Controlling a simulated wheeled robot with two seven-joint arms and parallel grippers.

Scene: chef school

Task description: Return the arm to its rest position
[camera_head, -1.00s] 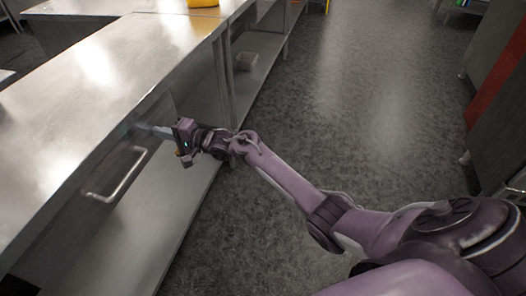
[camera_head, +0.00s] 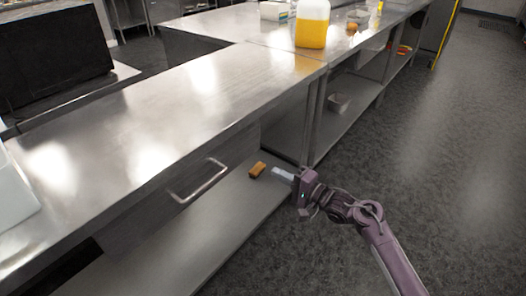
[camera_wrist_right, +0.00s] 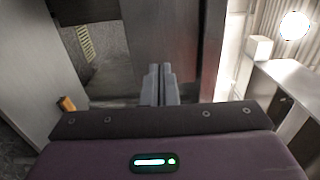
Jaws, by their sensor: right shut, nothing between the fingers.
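My right arm enters the head view from the lower right. Its gripper (camera_head: 281,173) is in front of the counter, beside the drawer with a bar handle (camera_head: 200,181). The pale fingers are shut together with nothing between them, and they stand clear of the handle. In the right wrist view the closed fingers (camera_wrist_right: 159,86) stand upright in the middle. A small orange-brown block (camera_head: 257,169) shows just past the fingertips, apparently on the lower shelf. It also shows at the left of the wrist view (camera_wrist_right: 67,104). My left gripper is not in view.
A steel counter (camera_head: 150,110) runs along the left, with a lower shelf (camera_head: 215,235) under it. A jug of yellow liquid (camera_head: 312,25) stands on top. A small container (camera_head: 339,103) sits on the shelf farther back. The floor (camera_head: 450,150) at right is clear.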

